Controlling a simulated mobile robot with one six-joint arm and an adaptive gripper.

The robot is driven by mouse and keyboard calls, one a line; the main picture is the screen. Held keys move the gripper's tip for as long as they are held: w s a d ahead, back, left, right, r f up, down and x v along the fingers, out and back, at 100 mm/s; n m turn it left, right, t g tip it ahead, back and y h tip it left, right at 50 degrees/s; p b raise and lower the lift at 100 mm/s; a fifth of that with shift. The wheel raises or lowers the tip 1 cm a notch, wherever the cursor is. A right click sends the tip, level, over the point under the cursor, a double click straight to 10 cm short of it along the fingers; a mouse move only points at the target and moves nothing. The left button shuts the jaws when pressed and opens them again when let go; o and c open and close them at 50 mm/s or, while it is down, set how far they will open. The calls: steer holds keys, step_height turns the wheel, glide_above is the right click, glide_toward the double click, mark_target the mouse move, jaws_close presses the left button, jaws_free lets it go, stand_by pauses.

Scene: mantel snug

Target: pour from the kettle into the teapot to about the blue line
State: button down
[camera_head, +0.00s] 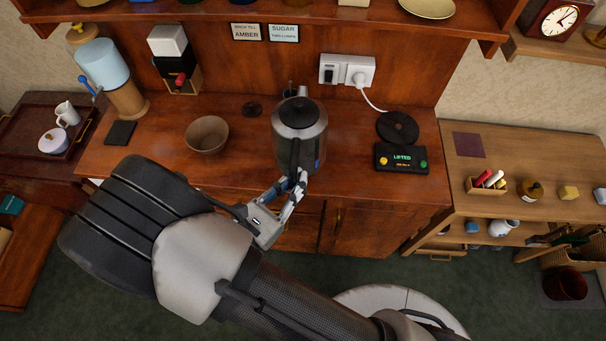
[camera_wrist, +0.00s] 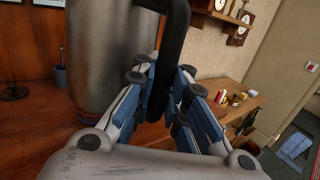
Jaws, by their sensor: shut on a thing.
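The kettle (camera_head: 300,118) is a steel cylinder with a dark lid and a black handle. It looks roughly upright above the wooden counter, left of its round base. My gripper (camera_head: 293,184) is shut on the kettle's handle; the wrist view shows the blue-grey fingers (camera_wrist: 163,95) on either side of the black handle (camera_wrist: 174,40), with the steel body (camera_wrist: 98,60) to the left. A small white lidded pot (camera_head: 53,141) stands on the tray at the far left; I cannot tell for sure that it is the teapot. I see no blue line on it.
The round black kettle base (camera_head: 397,127) is empty, beside a panel (camera_head: 402,158) reading "LIFTED". A brown bowl (camera_head: 207,134) stands left of the kettle. A small dark cup (camera_head: 289,89) is behind it. A white jug (camera_head: 67,115) shares the dark tray (camera_head: 23,151). A shelf overhangs the counter's back.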

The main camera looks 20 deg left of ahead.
mark_target(293, 182)
step_height(293, 182, down, 2)
steer(key=shift+f+b, duration=0.1)
steer(key=shift+b, duration=0.7)
steer(key=shift+r+p, duration=0.55)
steer(key=shift+p, duration=0.25)
steer(key=r+p, duration=0.1)
steer(key=p, duration=0.1)
steer(key=r+n+g+p, duration=0.1)
steer(key=p, duration=0.2)
steer(key=s+r+g+p, duration=0.1)
steer(key=r+p, duration=0.1)
steer(key=shift+d+y, duration=0.1)
steer(key=shift+y, duration=0.2)
steer(key=p, duration=0.2)
steer(key=r+n+g+p, duration=0.1)
steer(key=shift+w+r+p, duration=0.2)
steer(key=shift+r+p, duration=0.05)
steer(key=shift+p, duration=0.1)
steer(key=shift+f, duration=0.15)
steer(key=shift+w+r+g+p, duration=0.1)
steer(key=shift+r+g+p, duration=0.8)
steer(key=shift+p, duration=0.65)
steer(key=shift+r+n, duration=0.2)
steer(key=shift+n, duration=0.1)
